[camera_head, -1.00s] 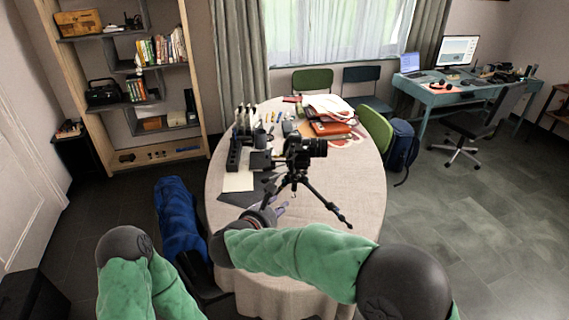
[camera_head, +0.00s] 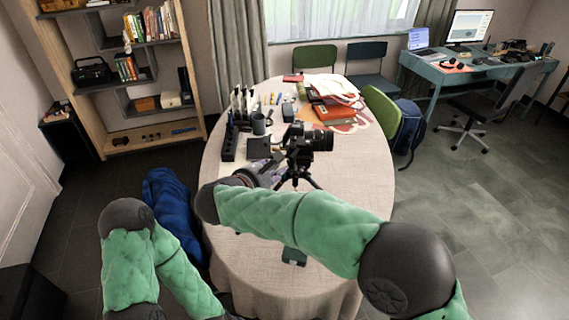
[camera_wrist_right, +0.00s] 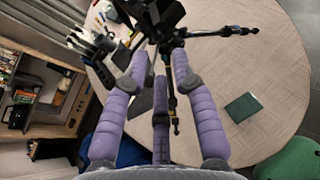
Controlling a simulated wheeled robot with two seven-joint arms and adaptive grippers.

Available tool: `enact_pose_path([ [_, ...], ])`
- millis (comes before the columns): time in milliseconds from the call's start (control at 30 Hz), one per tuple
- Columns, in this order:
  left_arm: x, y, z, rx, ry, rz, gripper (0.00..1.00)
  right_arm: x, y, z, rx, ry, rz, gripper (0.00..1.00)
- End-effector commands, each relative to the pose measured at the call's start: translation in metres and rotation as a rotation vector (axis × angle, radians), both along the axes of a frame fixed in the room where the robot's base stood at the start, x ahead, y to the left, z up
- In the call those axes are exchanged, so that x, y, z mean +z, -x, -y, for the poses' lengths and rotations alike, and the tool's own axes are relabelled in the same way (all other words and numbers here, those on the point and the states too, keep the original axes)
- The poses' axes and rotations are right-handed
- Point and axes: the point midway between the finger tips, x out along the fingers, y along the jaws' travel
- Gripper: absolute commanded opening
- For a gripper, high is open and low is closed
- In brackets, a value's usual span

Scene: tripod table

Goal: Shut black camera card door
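The black camera (camera_head: 308,140) stands on a small black tripod (camera_head: 298,180) on the round table (camera_head: 350,190). Its card door cannot be made out clearly in either view. My right gripper (camera_head: 262,172) is just left of the camera and tripod, partly hidden by my own forearm in the head view. In the right wrist view the right gripper's purple fingers (camera_wrist_right: 160,48) are spread apart with nothing held between them. Their tips are close to the underside of the camera (camera_wrist_right: 150,15) and the tripod; contact cannot be told. My left gripper is out of view.
A dark flat box (camera_head: 293,257) lies near the table's front edge. A black holder (camera_head: 235,140), a mug (camera_head: 260,124) and papers with books (camera_head: 332,105) crowd the back and left. The table's right side is clear. A blue bag (camera_head: 172,205) stands left.

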Motion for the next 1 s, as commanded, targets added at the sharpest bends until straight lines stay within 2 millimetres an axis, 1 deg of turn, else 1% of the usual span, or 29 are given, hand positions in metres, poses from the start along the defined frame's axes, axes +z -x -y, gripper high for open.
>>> enact_pose_path([
  [33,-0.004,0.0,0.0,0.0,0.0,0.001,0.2,-0.008,-0.009,0.006,-0.004,0.0,-0.003,0.27],
  [200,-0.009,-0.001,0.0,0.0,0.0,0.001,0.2,-0.018,-0.032,0.018,-0.003,0.0,-0.002,0.27],
  [400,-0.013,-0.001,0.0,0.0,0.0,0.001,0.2,-0.026,-0.05,0.028,0.0,0.001,-0.003,0.27],
  [567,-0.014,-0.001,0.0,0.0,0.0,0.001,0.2,-0.027,-0.056,0.03,0.001,0.001,-0.002,0.27],
  [800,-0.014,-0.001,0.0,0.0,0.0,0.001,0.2,-0.027,-0.056,0.031,0.001,0.001,-0.002,0.27],
  [833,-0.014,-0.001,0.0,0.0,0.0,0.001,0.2,-0.027,-0.056,0.031,0.001,0.001,-0.002,0.25],
  [867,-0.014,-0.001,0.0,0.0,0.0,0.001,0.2,-0.027,-0.056,0.031,0.001,0.001,-0.002,0.16],
  [900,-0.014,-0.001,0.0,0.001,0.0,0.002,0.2,-0.027,-0.056,0.031,0.001,0.001,-0.002,0.05],
  [933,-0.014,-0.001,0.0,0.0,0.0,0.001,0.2,-0.027,-0.056,0.031,0.001,0.001,-0.002,0.0],
  [1000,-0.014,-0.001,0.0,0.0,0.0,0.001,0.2,-0.027,-0.056,0.031,0.001,0.001,-0.002,0.0],
])
